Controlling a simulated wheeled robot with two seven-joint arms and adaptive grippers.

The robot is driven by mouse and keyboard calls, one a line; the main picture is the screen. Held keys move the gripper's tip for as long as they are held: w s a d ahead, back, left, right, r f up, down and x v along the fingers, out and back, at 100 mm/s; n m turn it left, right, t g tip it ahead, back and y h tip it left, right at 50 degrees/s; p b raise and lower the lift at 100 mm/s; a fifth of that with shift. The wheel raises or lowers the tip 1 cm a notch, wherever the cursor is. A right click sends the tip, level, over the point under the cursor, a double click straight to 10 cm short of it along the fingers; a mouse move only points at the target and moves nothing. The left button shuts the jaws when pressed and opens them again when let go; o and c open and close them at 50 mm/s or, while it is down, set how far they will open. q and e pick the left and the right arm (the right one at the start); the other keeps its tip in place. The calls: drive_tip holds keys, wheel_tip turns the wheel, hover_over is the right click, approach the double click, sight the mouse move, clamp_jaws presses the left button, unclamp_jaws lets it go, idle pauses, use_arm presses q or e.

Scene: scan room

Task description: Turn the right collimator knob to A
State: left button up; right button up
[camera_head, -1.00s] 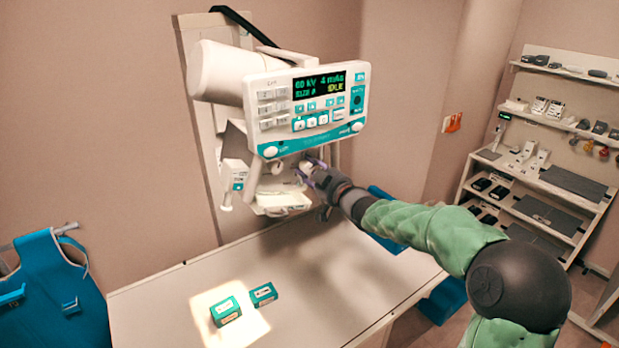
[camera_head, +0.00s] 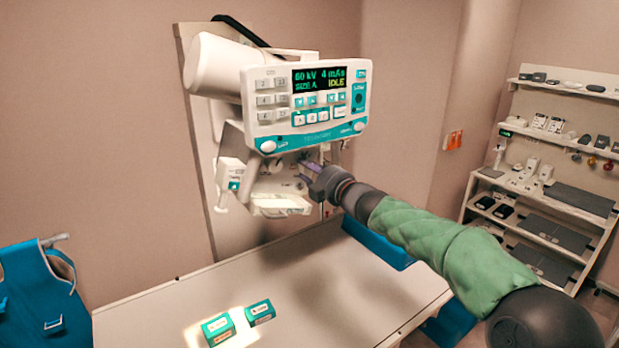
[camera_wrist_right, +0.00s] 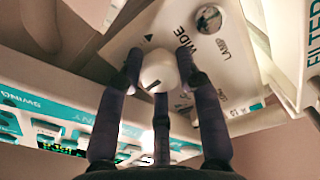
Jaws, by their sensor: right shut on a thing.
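The collimator (camera_head: 272,187) hangs under the white and teal control panel (camera_head: 305,105) in the head view. My right gripper (camera_head: 308,170) reaches its front face from the right. In the right wrist view a white round knob (camera_wrist_right: 158,72) with a dark pointer line sits between the fingers of my right gripper (camera_wrist_right: 160,75), which is shut on it. The collimator face (camera_wrist_right: 232,60) beside it carries a small triangle mark, the word WIDE and smaller print. The fingers hide part of the knob's surroundings. The knob's exact setting cannot be read. My left gripper is out of view.
The panel screen (camera_head: 319,78) reads 60 kV, 4 mAs, SIZE A, IDLE. Below is a pale table (camera_head: 330,275) with two small teal boxes (camera_head: 218,328) (camera_head: 260,312). Shelves (camera_head: 545,195) stand at right; a blue apron (camera_head: 40,290) hangs at left.

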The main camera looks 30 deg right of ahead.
drive_tip(key=shift+f+n+b, duration=0.3)
drive_tip(key=shift+n+b, duration=0.2)
drive_tip(key=shift+n, duration=0.6)
drive_tip(key=shift+r, duration=0.1)
drive_tip(key=o, duration=1.1)
drive_tip(key=shift+d, duration=0.15)
drive_tip(key=shift+o, duration=0.2)
drive_tip(key=shift+r, duration=0.15)
drive_tip(key=s, duration=1.2)
drive_tip(key=shift+d, duration=0.45)
